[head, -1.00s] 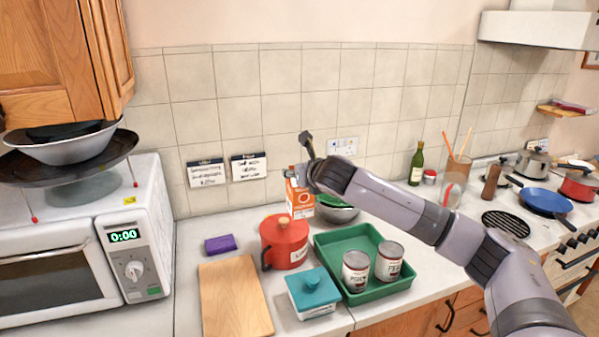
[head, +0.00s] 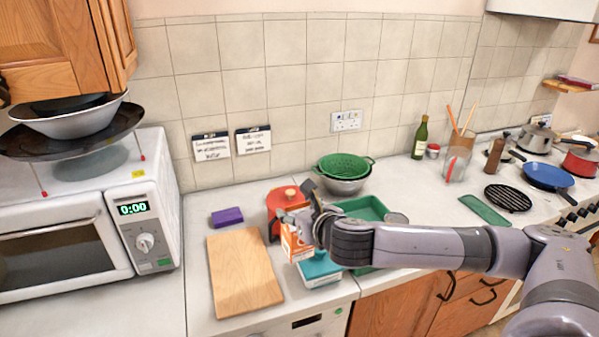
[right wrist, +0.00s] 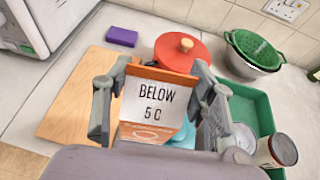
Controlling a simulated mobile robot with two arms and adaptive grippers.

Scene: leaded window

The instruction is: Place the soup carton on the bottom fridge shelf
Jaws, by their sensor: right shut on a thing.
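The soup carton (head: 295,244) is orange and white. My right gripper (head: 303,216) is shut on it and holds it above the counter, in front of the red pot and by the teal-lidded dish. In the right wrist view the carton (right wrist: 153,108) sits between the two fingers, and its white face reads "BELOW 5 C". The gripper and forearm hide part of the carton in the head view. My left gripper is not in view, and no fridge or fridge shelf shows.
The red pot (right wrist: 178,50), the teal-lidded dish (head: 320,270) and the green tray (head: 362,207) are close to the carton. A wooden board (head: 243,275) lies left, with a purple sponge (head: 227,216) behind it. A microwave (head: 60,245) stands far left. A green colander (head: 345,166) is behind.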

